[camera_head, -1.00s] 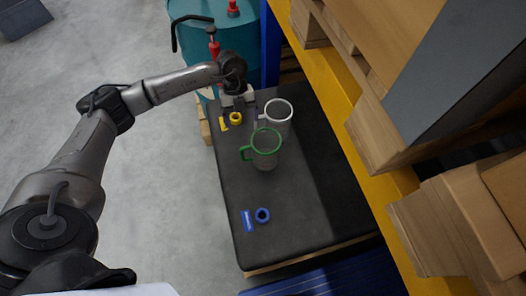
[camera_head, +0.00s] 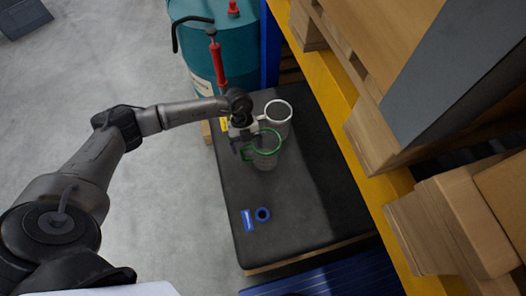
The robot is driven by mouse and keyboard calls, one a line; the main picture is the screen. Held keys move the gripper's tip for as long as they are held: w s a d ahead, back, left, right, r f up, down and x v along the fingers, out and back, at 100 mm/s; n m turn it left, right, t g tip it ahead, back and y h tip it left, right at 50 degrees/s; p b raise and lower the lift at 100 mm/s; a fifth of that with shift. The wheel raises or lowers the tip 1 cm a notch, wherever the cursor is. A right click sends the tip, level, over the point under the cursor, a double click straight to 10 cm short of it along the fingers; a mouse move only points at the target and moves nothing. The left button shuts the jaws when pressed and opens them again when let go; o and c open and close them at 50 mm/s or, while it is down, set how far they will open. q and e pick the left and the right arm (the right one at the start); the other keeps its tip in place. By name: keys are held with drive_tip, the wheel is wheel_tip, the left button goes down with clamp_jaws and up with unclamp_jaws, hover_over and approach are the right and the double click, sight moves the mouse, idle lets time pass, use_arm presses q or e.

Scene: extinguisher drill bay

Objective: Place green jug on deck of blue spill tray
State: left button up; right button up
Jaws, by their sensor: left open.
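The green jug (camera_head: 266,158) has a green rim and a green handle on its left, with a greyish body. It stands upright on a dark table (camera_head: 310,205). My left gripper (camera_head: 242,146) is open at the jug's left, over or beside the handle; I cannot tell whether the handle is between the fingers. A blue ribbed surface (camera_head: 340,281), perhaps the blue spill tray's deck, shows at the bottom, below the table's near edge and partly cut off. My right gripper is not in view.
A white-rimmed jug (camera_head: 279,112) stands just behind the green one. A blue ring (camera_head: 262,214) and a blue tag (camera_head: 248,221) lie on the table's front left. A yellow rack beam (camera_head: 372,152) with pallets and boxes borders the right. A teal drum (camera_head: 216,62) stands behind.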

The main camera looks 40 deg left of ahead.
use_arm(q)
drive_tip(key=shift+s+d+f, duration=0.15)
drive_tip(key=shift+d+f, duration=0.05)
drive_tip(key=shift+f, duration=0.3)
drive_tip(key=shift+c, duration=0.3)
drive_tip(key=c, duration=1.3)
drive_tip(key=shift+r, duration=0.1)
drive_tip(key=shift+c, duration=0.2)
drive_tip(key=shift+r, duration=0.1)
